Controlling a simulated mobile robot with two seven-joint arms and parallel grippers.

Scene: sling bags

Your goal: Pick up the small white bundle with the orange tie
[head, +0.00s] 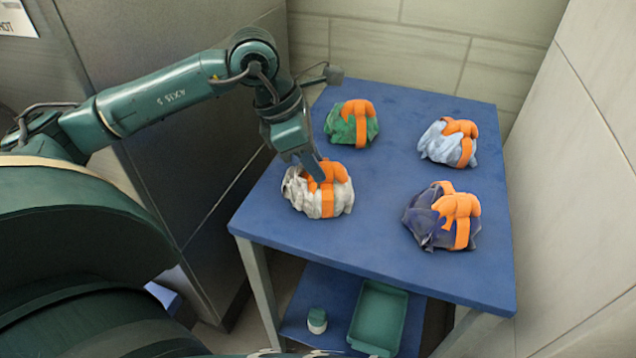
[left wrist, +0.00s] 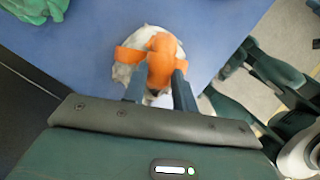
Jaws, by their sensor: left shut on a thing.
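The white bundle (head: 299,196) with its orange tie (head: 327,202) is at the near left of the blue table. My left gripper (head: 318,172) reaches down onto it from above and is shut on the orange tie at its top. In the left wrist view, the two fingers (left wrist: 158,90) stand on either side of the orange tie (left wrist: 160,62), with the white bundle (left wrist: 122,73) under it. The bundle appears to rest on the table. Its underside is hidden. My right gripper is not in view.
The blue table (head: 380,230) also holds a green bundle (head: 341,128), a light blue bundle (head: 437,147) and a dark blue bundle (head: 425,222), all with orange ties. A lower shelf holds a green tray (head: 378,318) and a small round container (head: 317,320). Walls stand behind and right.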

